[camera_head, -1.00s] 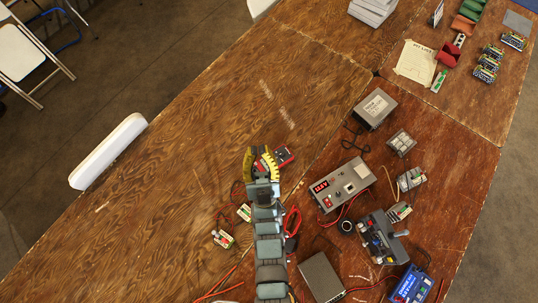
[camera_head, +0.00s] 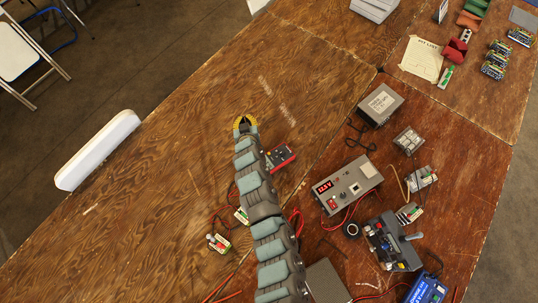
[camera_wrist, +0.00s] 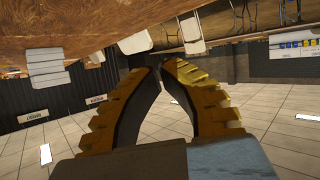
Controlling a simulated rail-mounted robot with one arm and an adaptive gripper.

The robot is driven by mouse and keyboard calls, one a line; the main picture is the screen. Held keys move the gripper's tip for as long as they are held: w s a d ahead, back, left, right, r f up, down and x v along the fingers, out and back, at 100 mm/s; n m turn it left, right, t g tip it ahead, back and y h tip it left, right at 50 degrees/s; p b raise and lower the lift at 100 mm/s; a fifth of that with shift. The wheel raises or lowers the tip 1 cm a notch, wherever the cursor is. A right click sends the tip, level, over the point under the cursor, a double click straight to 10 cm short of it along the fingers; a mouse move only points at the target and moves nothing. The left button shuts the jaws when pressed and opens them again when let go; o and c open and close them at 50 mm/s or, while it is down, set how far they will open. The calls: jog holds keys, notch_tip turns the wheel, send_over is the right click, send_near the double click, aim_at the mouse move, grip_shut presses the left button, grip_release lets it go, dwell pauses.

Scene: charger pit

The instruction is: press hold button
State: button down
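A red and dark hand-held meter (camera_head: 281,158) lies on the wooden table in the head view, just right of my arm. My arm hides part of its left side. Its buttons are too small to tell apart, so I cannot pick out a hold button. My gripper (camera_head: 246,118) is beyond the meter, up and to its left in the picture, apart from it. In the wrist view, the yellow and black fingers of my gripper (camera_wrist: 160,65) curve together with their tips almost meeting and nothing between them. The meter does not show in the wrist view.
A grey box with a red display (camera_head: 347,187), a grey power box (camera_head: 381,104) and a black device with a lever (camera_head: 390,243) stand to the right, among cables. Small boards (camera_head: 219,243) lie left of my arm. The upper-left wood is mostly clear.

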jog(key=d+f+m+g+h+b, duration=0.2)
jog(key=d+f+g+h+b, duration=0.15)
jog(key=d+f, duration=0.2)
jog(key=m+g+h+b, duration=0.1)
jog(key=m+g+h, duration=0.2)
jog(key=g+h, duration=0.2)
send_over(269, 153)
jog(key=d, duration=0.1)
jog(key=shift+w+d+r+y, duration=0.1)
jog(key=shift+r+y, duration=0.05)
jog(key=shift+y, duration=0.1)
jog(key=shift+f+b, duration=2.65)
jog(key=shift+f, duration=1.8)
jog(key=shift+f+b, duration=0.45)
